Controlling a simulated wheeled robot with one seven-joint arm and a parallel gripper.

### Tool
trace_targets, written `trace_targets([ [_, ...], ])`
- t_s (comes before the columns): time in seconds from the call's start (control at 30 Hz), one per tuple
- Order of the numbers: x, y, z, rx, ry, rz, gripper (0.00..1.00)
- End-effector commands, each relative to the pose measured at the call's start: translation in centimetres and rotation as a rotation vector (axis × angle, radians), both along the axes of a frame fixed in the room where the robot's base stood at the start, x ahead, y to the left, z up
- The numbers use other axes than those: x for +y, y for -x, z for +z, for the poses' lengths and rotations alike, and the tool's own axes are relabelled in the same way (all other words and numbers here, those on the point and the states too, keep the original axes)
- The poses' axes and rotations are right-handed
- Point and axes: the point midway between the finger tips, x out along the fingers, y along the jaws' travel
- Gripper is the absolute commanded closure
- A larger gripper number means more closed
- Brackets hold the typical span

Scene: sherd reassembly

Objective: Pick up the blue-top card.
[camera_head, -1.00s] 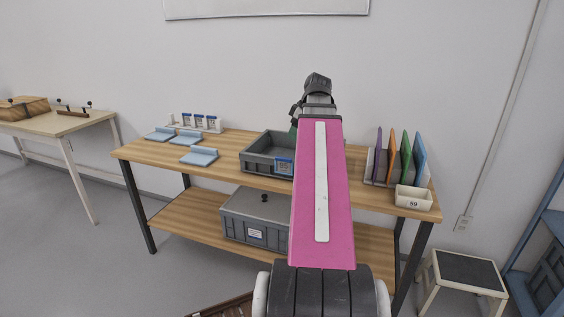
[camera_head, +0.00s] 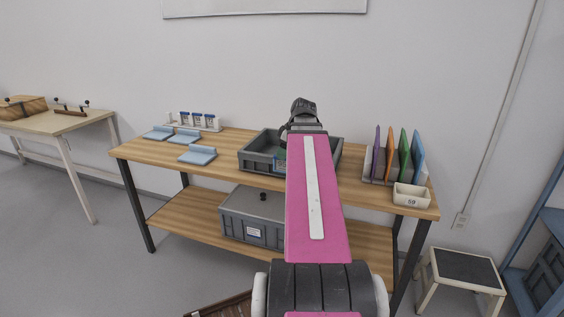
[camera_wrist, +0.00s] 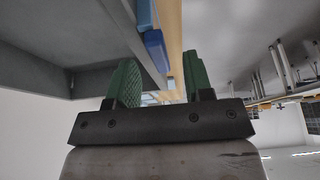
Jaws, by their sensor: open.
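My gripper (camera_wrist: 160,64) is open, its two green fingers apart with nothing held between them. In the head view my pink arm hides the fingers. In the wrist view a blue piece (camera_wrist: 156,48) shows beside the grey tray's wall, just past the fingers; I cannot tell whether it is a card or part of the tray. Small blue-topped pieces (camera_head: 197,119) stand in a white rack (camera_head: 211,129) at the back left, away from my gripper.
Light-blue stands (camera_head: 198,155) lie on the wooden table (camera_head: 220,180) at left. Purple, orange, green and blue upright panels (camera_head: 417,157) stand at right behind a white bin (camera_head: 410,196) with a number. A lidded grey box (camera_head: 250,215) sits on the lower shelf.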

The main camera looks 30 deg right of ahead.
Motion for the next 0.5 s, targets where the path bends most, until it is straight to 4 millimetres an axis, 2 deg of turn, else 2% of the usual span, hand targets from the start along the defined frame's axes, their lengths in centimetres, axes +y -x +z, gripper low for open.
trace_targets([
  [0.1,0.25,-0.20,-0.84,0.001,-0.001,0.000,0.53],
  [0.33,0.26,-0.25,-0.90,0.000,0.000,0.000,0.53],
  [0.47,0.26,-0.25,-0.89,0.000,0.000,0.000,0.95],
  [0.5,0.26,-0.25,-0.89,0.000,0.000,0.000,1.00],
])
